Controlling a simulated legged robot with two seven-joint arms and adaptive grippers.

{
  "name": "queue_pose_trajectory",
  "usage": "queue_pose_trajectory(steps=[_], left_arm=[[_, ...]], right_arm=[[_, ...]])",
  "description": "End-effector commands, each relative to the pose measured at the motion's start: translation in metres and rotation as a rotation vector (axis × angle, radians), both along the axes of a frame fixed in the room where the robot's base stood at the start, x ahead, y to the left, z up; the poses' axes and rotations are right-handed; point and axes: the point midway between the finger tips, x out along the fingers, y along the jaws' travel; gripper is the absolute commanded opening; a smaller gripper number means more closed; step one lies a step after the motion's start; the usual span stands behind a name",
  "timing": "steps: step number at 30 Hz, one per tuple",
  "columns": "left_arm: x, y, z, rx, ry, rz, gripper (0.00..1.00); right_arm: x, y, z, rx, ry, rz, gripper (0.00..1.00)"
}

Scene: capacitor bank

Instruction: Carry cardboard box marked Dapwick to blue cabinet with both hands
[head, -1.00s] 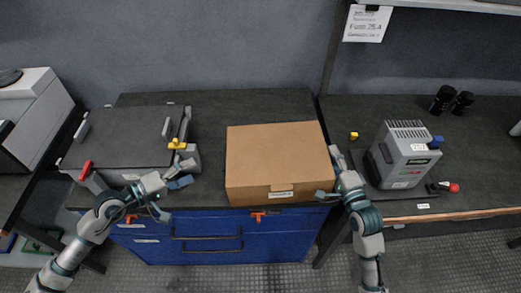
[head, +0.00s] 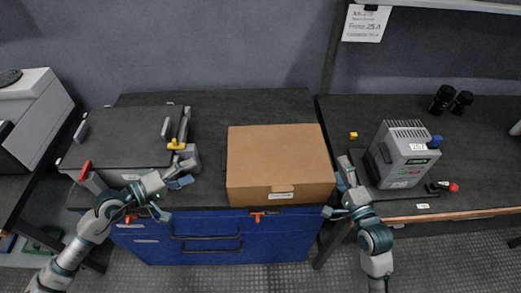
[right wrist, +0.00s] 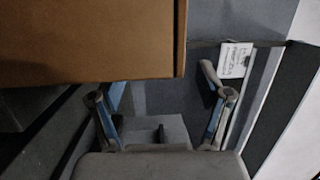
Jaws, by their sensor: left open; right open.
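The brown cardboard box (head: 275,155) sits closed on the dark worktop above the blue cabinet (head: 215,250), near its front edge. A small pale label (head: 280,195) is on its front face, too small to read. My left gripper (head: 177,194) is open and empty, left of the box with a gap between. My right gripper (head: 338,195) is open and empty, just beyond the box's right front corner. In the right wrist view the box (right wrist: 90,40) fills the upper left, and nothing lies between the open fingers (right wrist: 160,98).
A dark flat-topped case (head: 120,138) with a red handle stands left of the box. A grey device (head: 402,155) stands to the right, near a red-and-black tool (head: 443,187) and two black cylinders (head: 452,100). The worktop behind the box (head: 255,105) is clear.

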Motion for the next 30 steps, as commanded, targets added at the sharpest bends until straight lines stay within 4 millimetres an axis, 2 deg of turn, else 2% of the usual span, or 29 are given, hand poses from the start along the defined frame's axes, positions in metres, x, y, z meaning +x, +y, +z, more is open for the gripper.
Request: queue_pose_trajectory(steps=[1, 6, 12, 30], left_arm=[[0.0, 0.0, 0.0, 0.0, 0.0, 0.0, 0.81], [0.0, 0.0, 0.0, 0.0, 0.0, 0.0, 0.81], [0.001, 0.001, -0.001, -0.001, 0.001, 0.0, 0.81], [0.001, 0.0, 0.0, -0.001, 0.001, 0.0, 0.81]], right_arm=[[-0.012, -0.003, -0.002, -0.001, 0.001, 0.0, 0.77], [-0.045, -0.012, -0.004, -0.003, 0.002, 0.0, 0.77], [-0.065, -0.018, -0.004, -0.002, 0.001, 0.0, 0.77], [-0.068, -0.018, -0.004, -0.001, 0.001, 0.0, 0.77]])
